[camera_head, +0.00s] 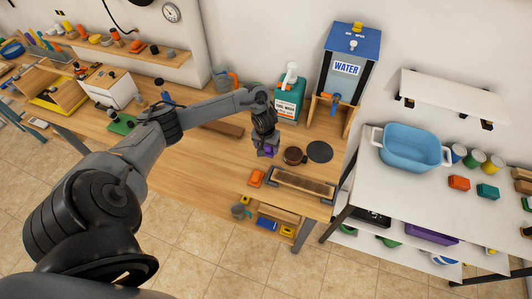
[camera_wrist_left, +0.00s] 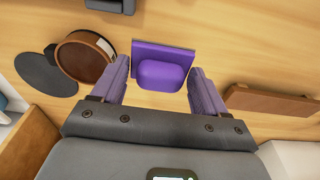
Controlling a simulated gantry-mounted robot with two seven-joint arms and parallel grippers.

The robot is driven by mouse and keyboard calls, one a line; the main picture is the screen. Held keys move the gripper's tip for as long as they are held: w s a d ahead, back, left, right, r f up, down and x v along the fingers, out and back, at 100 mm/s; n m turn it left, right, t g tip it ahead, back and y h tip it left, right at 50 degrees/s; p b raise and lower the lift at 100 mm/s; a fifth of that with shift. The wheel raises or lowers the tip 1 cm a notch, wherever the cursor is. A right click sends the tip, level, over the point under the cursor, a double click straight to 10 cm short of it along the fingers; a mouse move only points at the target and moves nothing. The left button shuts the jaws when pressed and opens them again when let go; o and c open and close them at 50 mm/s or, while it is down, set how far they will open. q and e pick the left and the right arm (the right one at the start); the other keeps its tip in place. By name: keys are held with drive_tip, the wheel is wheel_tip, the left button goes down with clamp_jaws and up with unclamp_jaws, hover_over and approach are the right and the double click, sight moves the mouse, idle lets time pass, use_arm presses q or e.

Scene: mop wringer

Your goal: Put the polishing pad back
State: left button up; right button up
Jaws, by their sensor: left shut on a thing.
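My left gripper (camera_head: 267,148) is above the wooden workbench, left of a round brown wooden item. In the left wrist view the left gripper (camera_wrist_left: 161,82) has its two fingers on either side of the raised block of a purple pad (camera_wrist_left: 165,49). This purple pad, a flat square plate with a block on it, looks like the polishing pad. It also shows under the gripper in the head view (camera_head: 269,153). The gripper is shut on it. I cannot tell whether its plate touches the bench. My right gripper is not in view.
The round brown item (camera_head: 294,156) and a flat dark disc (camera_head: 320,151) lie close right of the gripper. A green soap bottle (camera_head: 288,100) and the water dispenser (camera_head: 347,66) stand behind.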

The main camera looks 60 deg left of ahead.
use_arm(q)
drive_tip(key=shift+a+f, duration=0.1)
drive_tip(key=shift+f, duration=2)
drive_tip(key=o, duration=1.1)
drive_tip(key=shift+f, duration=0.15)
